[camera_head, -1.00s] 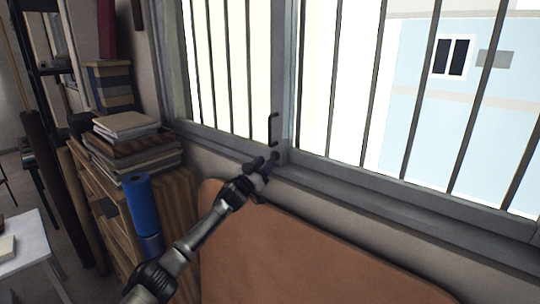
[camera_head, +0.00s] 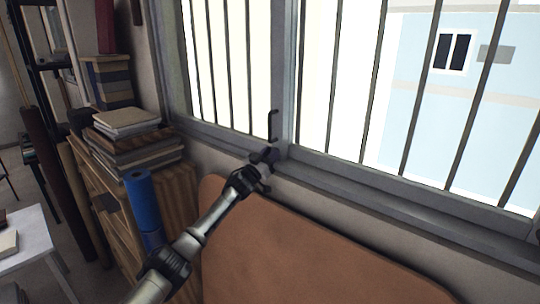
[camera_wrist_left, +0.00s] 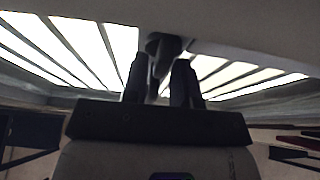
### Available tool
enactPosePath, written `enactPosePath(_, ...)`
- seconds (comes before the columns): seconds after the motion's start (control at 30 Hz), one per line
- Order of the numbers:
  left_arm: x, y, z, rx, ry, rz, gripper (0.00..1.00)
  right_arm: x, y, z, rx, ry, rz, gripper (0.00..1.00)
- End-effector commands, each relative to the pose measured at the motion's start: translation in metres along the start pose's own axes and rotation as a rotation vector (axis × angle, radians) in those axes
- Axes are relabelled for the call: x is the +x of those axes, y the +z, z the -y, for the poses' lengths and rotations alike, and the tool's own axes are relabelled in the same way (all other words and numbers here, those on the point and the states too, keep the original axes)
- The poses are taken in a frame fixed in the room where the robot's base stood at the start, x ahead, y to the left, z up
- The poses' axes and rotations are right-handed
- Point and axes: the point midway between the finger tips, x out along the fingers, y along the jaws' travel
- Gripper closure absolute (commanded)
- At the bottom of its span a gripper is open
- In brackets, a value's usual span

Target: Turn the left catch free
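My right gripper is not in view.
A barred window with a grey sill (camera_head: 345,177) runs behind. A brown padded board (camera_head: 310,250) stands below it. At left are a wooden cabinet (camera_head: 178,190), stacked books (camera_head: 130,140), a blue roll (camera_head: 143,205) and a white table (camera_head: 30,240).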

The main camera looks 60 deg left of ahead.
Motion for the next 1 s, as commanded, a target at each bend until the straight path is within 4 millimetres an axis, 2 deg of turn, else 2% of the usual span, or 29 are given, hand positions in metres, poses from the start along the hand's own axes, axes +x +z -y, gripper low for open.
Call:
enactPosePath(0.03,-0.0001,0.0000,0.0000,0.000,0.000,0.000,0.79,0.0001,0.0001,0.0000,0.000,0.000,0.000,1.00)
enactPosePath(0.27,-0.0001,-0.0001,0.0001,0.000,0.000,0.000,1.00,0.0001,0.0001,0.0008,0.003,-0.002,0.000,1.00)
enactPosePath(0.67,-0.0001,-0.0005,0.0003,0.047,0.019,0.000,1.00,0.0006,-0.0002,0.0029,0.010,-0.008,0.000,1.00)
enactPosePath(1.0,-0.0001,-0.0008,0.0000,0.286,0.117,0.001,1.00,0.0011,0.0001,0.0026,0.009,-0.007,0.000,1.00)
